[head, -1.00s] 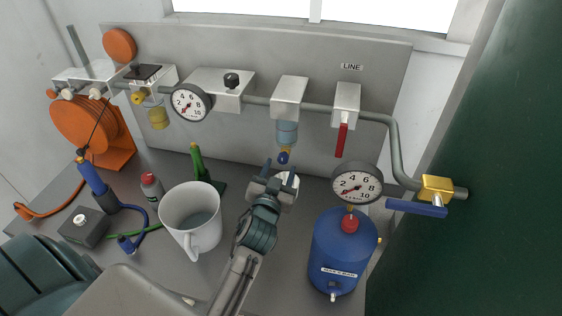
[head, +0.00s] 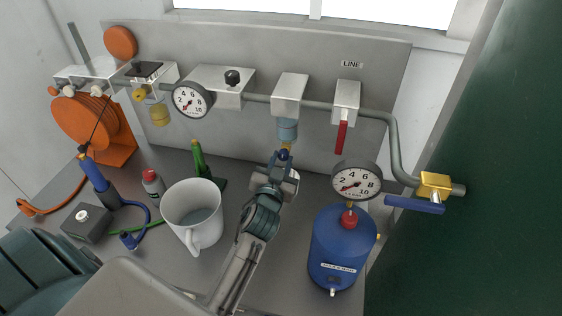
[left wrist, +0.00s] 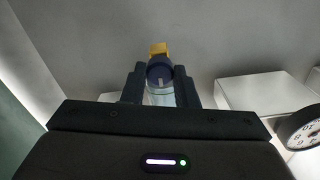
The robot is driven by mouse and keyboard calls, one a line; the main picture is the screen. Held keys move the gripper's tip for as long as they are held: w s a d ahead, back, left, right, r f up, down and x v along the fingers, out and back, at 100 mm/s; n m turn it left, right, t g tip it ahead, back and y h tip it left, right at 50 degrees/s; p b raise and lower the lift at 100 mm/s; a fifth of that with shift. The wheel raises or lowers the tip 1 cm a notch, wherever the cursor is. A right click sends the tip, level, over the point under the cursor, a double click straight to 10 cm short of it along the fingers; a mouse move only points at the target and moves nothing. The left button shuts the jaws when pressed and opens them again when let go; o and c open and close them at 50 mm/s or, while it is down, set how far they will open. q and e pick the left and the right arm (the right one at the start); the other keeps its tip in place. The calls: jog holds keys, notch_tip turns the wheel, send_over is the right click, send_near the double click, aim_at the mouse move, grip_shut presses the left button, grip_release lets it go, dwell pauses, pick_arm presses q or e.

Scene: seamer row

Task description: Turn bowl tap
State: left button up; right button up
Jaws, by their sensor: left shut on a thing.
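The bowl (head: 287,130) is a translucent blue cup hanging under a white box (head: 290,90) on the pipe. Its tap, a small blue knob (head: 284,154) on a brass stem, points down at the bottom. My left gripper (head: 282,156) reaches up from below and is shut on the tap. In the left wrist view the tap (left wrist: 159,71) sits between the two dark fingers (left wrist: 160,84), with a brass piece (left wrist: 158,48) beyond it. The fingers partly hide the tap. My right gripper is not in view.
A red lever (head: 341,137) hangs to the right of the bowl. A blue tank (head: 341,250) with a gauge (head: 357,181) stands right of my arm. A white mug (head: 193,214) stands to its left. A bench panel (head: 330,65) rises behind.

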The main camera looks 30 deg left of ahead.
pick_arm(q)
jog(key=shift+m+p, duration=0.35)
jog(key=shift+m, duration=0.35)
jog(key=shift+r+m+p, duration=0.1)
jog(key=shift+m+p, duration=0.3)
jog(key=shift+m, duration=0.6)
jog(key=shift+m+p, duration=0.35)
jog(key=shift+m, duration=0.65)
jog(key=o, duration=1)
